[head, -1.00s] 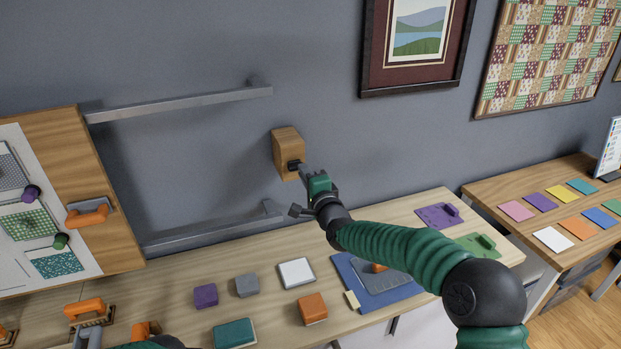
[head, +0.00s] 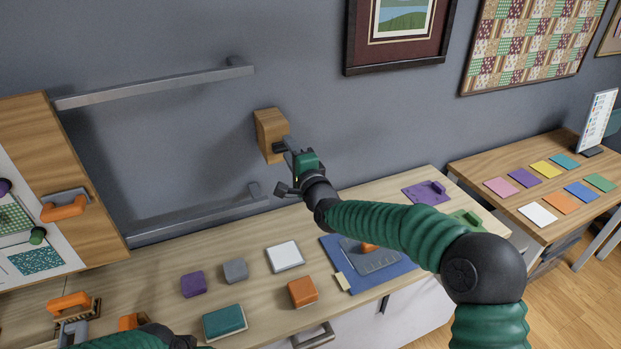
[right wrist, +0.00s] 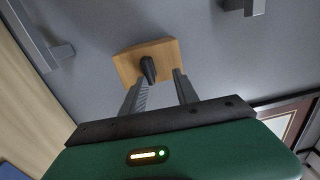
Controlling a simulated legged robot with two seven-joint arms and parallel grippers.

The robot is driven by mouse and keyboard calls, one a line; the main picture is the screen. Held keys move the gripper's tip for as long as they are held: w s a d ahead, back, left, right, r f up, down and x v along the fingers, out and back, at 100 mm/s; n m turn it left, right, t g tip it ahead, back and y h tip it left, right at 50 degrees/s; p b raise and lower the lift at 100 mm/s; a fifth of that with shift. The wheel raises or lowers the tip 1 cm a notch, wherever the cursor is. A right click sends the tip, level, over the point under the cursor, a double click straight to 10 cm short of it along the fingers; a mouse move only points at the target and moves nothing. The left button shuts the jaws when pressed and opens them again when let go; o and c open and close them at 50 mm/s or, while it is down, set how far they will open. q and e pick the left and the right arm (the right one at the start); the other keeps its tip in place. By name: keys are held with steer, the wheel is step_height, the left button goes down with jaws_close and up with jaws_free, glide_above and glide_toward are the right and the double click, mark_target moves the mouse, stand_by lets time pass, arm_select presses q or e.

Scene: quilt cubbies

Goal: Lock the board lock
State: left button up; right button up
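The board lock is a wooden block (head: 268,130) on the grey wall with a dark knob on its front. It also shows in the right wrist view (right wrist: 165,55), where the dark knob (right wrist: 148,69) stands just beyond my fingertips, nearer the left finger. My right gripper (head: 284,146) reaches up to the block's front. In the right wrist view its two grey fingers (right wrist: 160,88) are apart with nothing clearly held between them. Whether a finger touches the knob cannot be told.
Two grey rails (head: 155,88) run along the wall left of the block. A wooden board (head: 80,180) with an orange handle (head: 64,208) stands at far left. The table below carries several coloured blocks, a blue mat (head: 335,248) and orange-handled tools. Wall around the block is clear.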

arm_select(q)
steer(key=shift+w+a+f+b, duration=0.4)
steer(key=shift+a+f, duration=0.2)
steer(key=shift+f, duration=0.2)
arm_select(e)
steer(key=f+v, duration=0.1)
steer(key=v, duration=1.5)
steer(key=shift+s, duration=0.3)
